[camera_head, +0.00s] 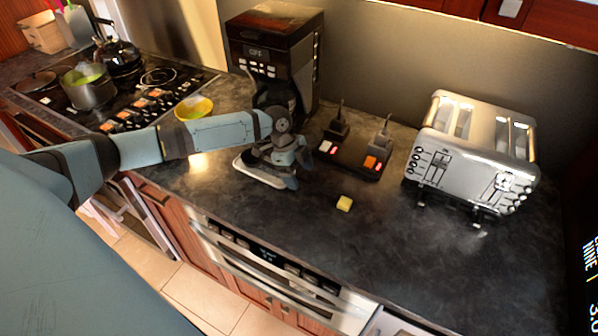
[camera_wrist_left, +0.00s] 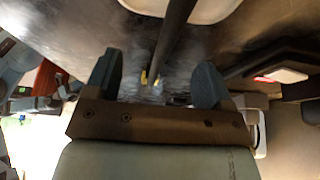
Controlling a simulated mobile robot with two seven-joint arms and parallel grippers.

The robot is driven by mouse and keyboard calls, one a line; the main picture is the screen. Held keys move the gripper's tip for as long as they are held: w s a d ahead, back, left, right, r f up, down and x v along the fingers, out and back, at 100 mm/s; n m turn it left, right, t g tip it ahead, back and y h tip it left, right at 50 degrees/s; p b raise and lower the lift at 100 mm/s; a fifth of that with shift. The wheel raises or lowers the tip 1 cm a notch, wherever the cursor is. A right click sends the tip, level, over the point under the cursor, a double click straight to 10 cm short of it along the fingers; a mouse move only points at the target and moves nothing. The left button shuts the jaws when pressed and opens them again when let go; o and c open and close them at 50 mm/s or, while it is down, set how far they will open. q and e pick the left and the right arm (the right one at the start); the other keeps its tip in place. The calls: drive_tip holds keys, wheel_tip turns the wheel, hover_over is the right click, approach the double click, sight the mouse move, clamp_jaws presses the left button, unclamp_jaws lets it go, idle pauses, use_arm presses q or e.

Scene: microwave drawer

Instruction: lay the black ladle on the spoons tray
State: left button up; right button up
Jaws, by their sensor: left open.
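My left gripper (camera_head: 284,168) is low over the dark counter, in front of the coffee maker. It also shows in the left wrist view (camera_wrist_left: 156,80), with its two grey fingers spread apart. A long dark bar (camera_wrist_left: 172,42), which looks like the black ladle's handle, runs between the fingers there; I cannot tell whether it touches either one. In the head view I cannot make out the ladle near the gripper. A pale, flat tray (camera_head: 256,172), likely the spoons tray, lies under and left of the gripper, partly covered by it. My right gripper is not in view.
A coffee maker (camera_head: 274,45) stands behind the gripper. A black power strip (camera_head: 345,160) with plugs lies to the right, then a silver toaster (camera_head: 470,155). The front right counter is clear.

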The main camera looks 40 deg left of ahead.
use_arm(q)
drive_tip(key=b+v, duration=0.2)
drive_tip(key=v, duration=1.1)
drive_tip(key=s+d+f+n, duration=0.1)
drive_tip(key=s+d+f, duration=0.2)
drive_tip(key=s+d, duration=0.1)
drive_tip(key=s+d+f+n, duration=0.1)
drive_tip(key=s+d+f, duration=0.3)
drive_tip(key=d, duration=0.3)
drive_tip(key=s+d+f+n+t, duration=0.1)
drive_tip(key=s+d+f, duration=0.3)
drive_tip(key=s+d, duration=0.1)
drive_tip(key=shift+s+d+f, duration=0.15)
drive_tip(key=shift+d+f, duration=0.05)
drive_tip(key=shift+d, duration=0.35)
drive_tip(key=s+a+n+t+y, duration=0.2)
drive_tip(key=s+a+n+y, duration=0.15)
drive_tip(key=s+n, duration=1.1)
drive_tip(key=w+d+f+m+t+h+p, duration=0.2)
drive_tip(key=w+d+f+m+t, duration=0.1)
drive_tip(key=d+f+t, duration=0.4)
drive_tip(key=shift+w+d+f+t+p, duration=0.2)
drive_tip(key=shift+f+t+p, duration=0.15)
drive_tip(key=shift+f, duration=1.25)
